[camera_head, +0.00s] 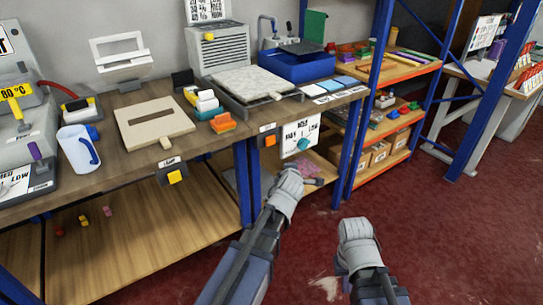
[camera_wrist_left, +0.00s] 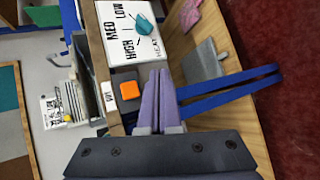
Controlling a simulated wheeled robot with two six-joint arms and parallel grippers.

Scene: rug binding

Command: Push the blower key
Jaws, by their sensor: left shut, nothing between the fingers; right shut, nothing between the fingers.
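An orange key (camera_head: 269,141) sits on a dark block at the front edge of the long bench, with a small label above it. A yellow key (camera_head: 174,177) sits further left on the same edge, also labelled. Neither label reads clearly, so I cannot tell which is the blower key. In the left wrist view the orange key (camera_wrist_left: 130,90) is just left of my left gripper (camera_wrist_left: 158,75), whose purple fingers are shut and empty, with a visible gap. In the head view its fingers are not clear. My right gripper (camera_head: 355,230) is shut and empty over the red floor.
A white heat dial panel (camera_head: 301,133) with a teal knob is right of the orange key. A blue bench leg (camera_head: 348,150) stands near my left arm. A grey tool (camera_wrist_left: 203,62) lies on the lower shelf. The red floor at right is open.

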